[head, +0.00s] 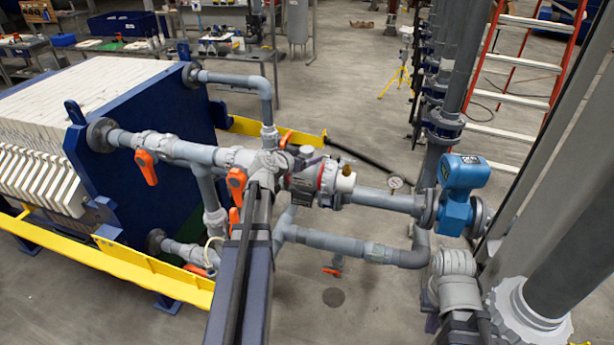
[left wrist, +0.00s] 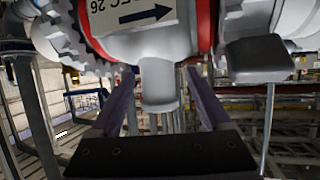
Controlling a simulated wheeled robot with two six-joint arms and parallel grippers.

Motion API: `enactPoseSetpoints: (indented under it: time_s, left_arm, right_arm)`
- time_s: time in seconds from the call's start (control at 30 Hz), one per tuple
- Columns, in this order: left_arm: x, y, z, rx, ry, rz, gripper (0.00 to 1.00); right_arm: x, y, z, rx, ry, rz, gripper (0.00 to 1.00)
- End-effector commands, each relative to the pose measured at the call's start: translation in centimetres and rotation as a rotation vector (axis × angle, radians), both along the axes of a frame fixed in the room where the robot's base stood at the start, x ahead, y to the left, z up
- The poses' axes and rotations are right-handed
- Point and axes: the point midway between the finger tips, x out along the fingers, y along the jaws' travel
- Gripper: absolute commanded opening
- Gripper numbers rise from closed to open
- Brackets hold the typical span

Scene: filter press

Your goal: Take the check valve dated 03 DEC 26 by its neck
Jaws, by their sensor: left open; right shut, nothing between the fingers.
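The check valve (head: 306,160) is a grey body with red rings, set in the pipe run in the middle of the head view. In the left wrist view the check valve (left wrist: 190,42) fills the top, with a label reading "EC 26" and a black arrow; the rest of the date is cut off. Its pale round neck (left wrist: 160,92) points down the picture. My left gripper (left wrist: 162,88) is open, with one purple finger on each side of the neck and visible gaps. In the head view my left gripper (head: 297,184) is at the valve. My right gripper (head: 432,322) is shut, low right, mostly hidden.
Grey pipes with orange-handled valves (head: 146,166) run left to the filter press (head: 150,110). A toothed grey collar (left wrist: 62,35) and dark block (left wrist: 258,58) flank the neck.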

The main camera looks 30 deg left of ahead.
Motion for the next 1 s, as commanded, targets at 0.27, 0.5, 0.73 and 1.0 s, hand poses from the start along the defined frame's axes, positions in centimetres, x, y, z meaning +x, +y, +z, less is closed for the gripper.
enactPoseSetpoints:
  time_s: [0.27, 0.5, 0.73, 1.0]
  left_arm:
    - [3.4, -0.2, -1.4, 0.000, 0.000, -0.001, 0.81]
    - [3.3, -0.3, -1.3, 0.000, 0.000, 0.000, 0.75]
    - [3.3, -0.3, -1.3, 0.000, 0.000, -0.001, 0.49]
    - [3.2, -0.3, -1.3, 0.000, 0.000, -0.001, 0.19]
  right_arm:
    - [0.0, 0.0, -1.4, 0.000, 0.000, 0.008, 0.00]
    - [0.0, 0.0, -1.3, 0.000, 0.000, 0.008, 0.00]
    - [0.0, 0.0, -1.3, -0.001, 0.001, 0.008, 0.00]
    - [0.0, 0.0, -1.3, -0.001, 0.001, 0.008, 0.00]
